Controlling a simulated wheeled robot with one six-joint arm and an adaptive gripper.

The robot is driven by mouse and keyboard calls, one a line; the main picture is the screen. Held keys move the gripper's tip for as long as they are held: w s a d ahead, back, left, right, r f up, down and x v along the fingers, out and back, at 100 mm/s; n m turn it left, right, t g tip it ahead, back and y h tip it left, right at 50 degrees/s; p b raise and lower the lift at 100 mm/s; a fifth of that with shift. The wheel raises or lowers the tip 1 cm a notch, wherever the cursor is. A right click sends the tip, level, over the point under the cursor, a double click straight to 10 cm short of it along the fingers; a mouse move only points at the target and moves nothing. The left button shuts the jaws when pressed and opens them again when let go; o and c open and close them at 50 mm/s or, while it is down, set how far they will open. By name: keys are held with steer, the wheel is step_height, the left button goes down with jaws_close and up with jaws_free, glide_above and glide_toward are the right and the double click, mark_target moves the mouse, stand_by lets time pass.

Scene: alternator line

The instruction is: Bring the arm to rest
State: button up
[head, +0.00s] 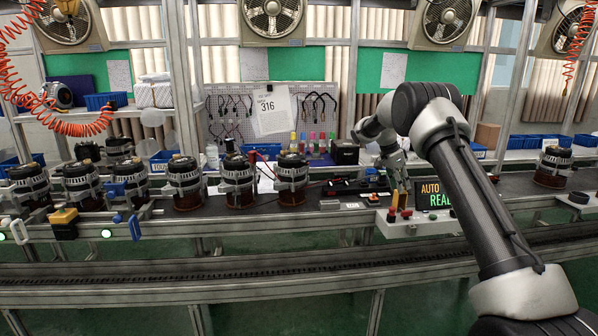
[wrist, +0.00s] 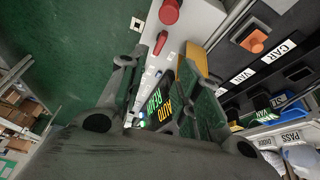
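My arm reaches in from the lower right of the head view, bends at a raised elbow and points down to the bench. My gripper (head: 398,182) hangs over the control box (head: 418,226) with red buttons, beside a lit display (head: 435,194) reading "AUTO" and "REA…". In the wrist view my gripper (wrist: 160,78) has its two fingers apart, with nothing seen held between them. The display (wrist: 158,104) shows behind the fingers. A yellow part (wrist: 197,62) is close to the right finger; whether they touch, I cannot tell.
Several alternators (head: 186,182) stand along the line at left, and one (head: 553,167) at right. A labelled rack (wrist: 262,75) lies beside the control box. A metal rail (head: 240,268) runs along the front. A pegboard (head: 235,115) stands behind.

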steer(key=s+a+f+n+g, duration=0.1)
steer(key=s+a+f+n, duration=0.1)
steer(key=s+f+n, duration=0.3)
steer(key=s+a+r+n+t+y, duration=0.1)
steer(key=s+r, duration=0.6)
steer(key=s, duration=0.9)
steer(key=s+a+r+n+t+y, duration=0.2)
steer(key=s+r+n, duration=0.4)
steer(key=s, duration=1)
steer(key=s+a+r+n+t+y, duration=0.1)
steer(key=s+r, duration=0.7)
steer(key=s, duration=0.8)
steer(key=a+n+t, duration=0.1)
steer(key=a+n, duration=0.1)
steer(key=n, duration=0.1)
steer(key=shift+a+r, duration=0.25)
steer(key=shift+a, duration=0.05)
